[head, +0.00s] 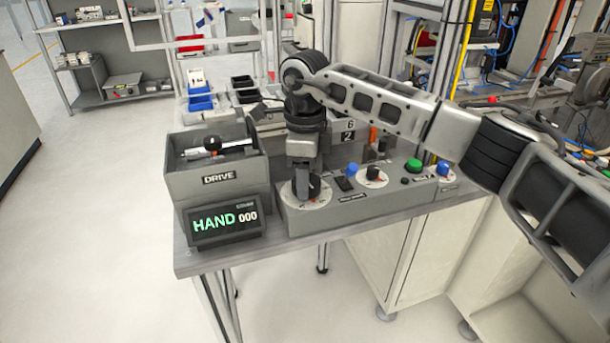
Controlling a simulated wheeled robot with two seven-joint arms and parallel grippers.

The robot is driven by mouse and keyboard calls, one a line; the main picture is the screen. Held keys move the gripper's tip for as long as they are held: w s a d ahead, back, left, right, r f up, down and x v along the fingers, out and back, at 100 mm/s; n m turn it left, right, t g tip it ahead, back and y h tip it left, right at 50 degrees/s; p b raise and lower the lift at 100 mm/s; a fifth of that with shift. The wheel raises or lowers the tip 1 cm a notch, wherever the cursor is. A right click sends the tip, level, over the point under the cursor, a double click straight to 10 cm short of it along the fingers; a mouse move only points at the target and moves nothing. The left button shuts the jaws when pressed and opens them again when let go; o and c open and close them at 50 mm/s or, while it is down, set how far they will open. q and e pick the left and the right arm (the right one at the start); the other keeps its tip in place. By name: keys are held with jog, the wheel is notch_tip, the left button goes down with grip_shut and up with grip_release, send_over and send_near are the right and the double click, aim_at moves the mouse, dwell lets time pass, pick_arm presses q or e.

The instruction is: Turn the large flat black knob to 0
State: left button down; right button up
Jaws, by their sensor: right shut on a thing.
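The large flat black knob (315,185) sits on a round white dial at the left end of the grey control panel (345,216). My right gripper (307,186) points down from above and is shut on the knob. The gripper hides much of the knob and part of the dial, and the dial marks are too small to read. A display (224,222) left of the panel reads "HAND 000". My left gripper is not in view.
A grey bin marked DRIVE (218,180) stands close left of the gripper. The table's front edge is near.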

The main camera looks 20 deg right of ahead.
jog(key=m, duration=0.4)
jog(key=shift+w+d+m, duration=0.1)
jog(key=shift+m, duration=0.3)
jog(key=m, duration=1)
jog(key=shift+d+r, duration=0.1)
jog(key=m, duration=0.4)
jog(key=shift+m, duration=0.4)
jog(key=o, duration=1)
notch_tip(320, 180, up, 16)
jog(key=shift+f+b, duration=0.1)
jog(key=shift+b, duration=0.25)
